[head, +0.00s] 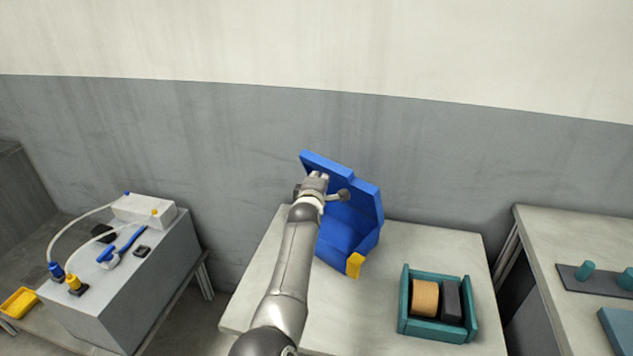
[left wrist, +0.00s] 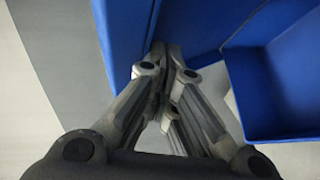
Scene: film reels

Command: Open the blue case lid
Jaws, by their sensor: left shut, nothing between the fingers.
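The blue case (head: 340,240) stands at the back of the middle table with its lid (head: 366,192) raised and tilted up toward the wall. A yellow latch or tab (head: 354,265) is on the case's front. My left gripper (head: 320,179) is at the lid's left part, shut and empty. In the left wrist view, its closed fingers (left wrist: 168,60) are close against the blue lid (left wrist: 125,40), and the open case body (left wrist: 275,85) is to the right. Whether the fingertips touch the lid is hard to tell. My right gripper is not in view.
A teal holder (head: 437,334) with a tan reel (head: 425,298) and a dark block (head: 451,302) stands right of the case. A grey cabinet (head: 150,280) with tubes and a blue tool is at left. Another table (head: 575,235) is at right. The middle table's left front is clear.

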